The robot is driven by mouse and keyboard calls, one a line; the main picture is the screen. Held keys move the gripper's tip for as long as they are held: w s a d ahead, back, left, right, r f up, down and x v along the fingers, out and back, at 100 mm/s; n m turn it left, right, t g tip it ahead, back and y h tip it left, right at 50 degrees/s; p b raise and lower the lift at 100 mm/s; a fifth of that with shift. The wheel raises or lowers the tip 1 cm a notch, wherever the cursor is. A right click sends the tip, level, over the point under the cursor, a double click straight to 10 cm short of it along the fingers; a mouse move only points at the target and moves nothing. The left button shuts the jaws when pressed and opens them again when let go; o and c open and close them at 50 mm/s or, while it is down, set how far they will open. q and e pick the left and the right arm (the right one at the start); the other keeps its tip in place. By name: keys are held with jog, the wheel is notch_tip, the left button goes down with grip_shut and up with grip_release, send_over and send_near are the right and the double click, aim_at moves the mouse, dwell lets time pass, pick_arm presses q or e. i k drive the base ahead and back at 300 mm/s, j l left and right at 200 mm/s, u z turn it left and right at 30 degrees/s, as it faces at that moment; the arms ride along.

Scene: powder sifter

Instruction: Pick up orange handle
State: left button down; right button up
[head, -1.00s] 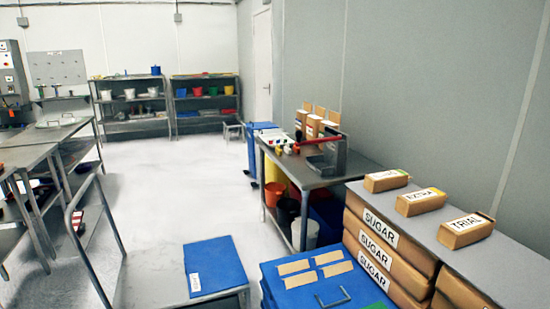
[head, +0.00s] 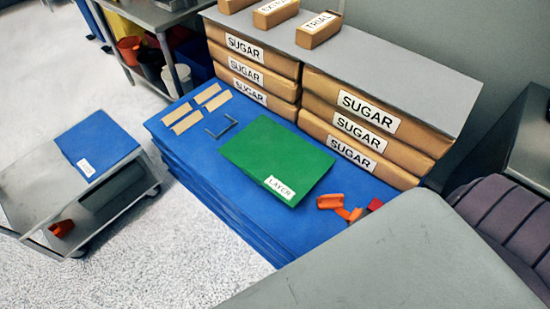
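An orange handle-like piece (head: 331,202) lies on the blue stacked platform (head: 300,232), just right of the green sheet. A second small orange piece (head: 350,214) lies against or right beside it; I cannot tell if they are one object. A red piece (head: 375,204) lies a little further right, partly hidden behind a large grey surface. Another orange-red object (head: 61,228) is at the low cart on the left. Neither of my grippers is in view.
A green sheet labelled LAYER (head: 276,158) covers the platform's middle. Sugar bags (head: 365,130) stand behind under a grey top (head: 350,55). A grey surface (head: 400,265) fills the lower right. A cart (head: 45,185) stands left. White floor (head: 170,230) lies between.

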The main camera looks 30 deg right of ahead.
aim_at(328, 202)
jog(key=z, duration=1.6)
jog(key=j+z, duration=0.2)
jog(key=z, duration=0.25)
jog(key=j+z, duration=0.15)
jog(key=z, duration=0.25)
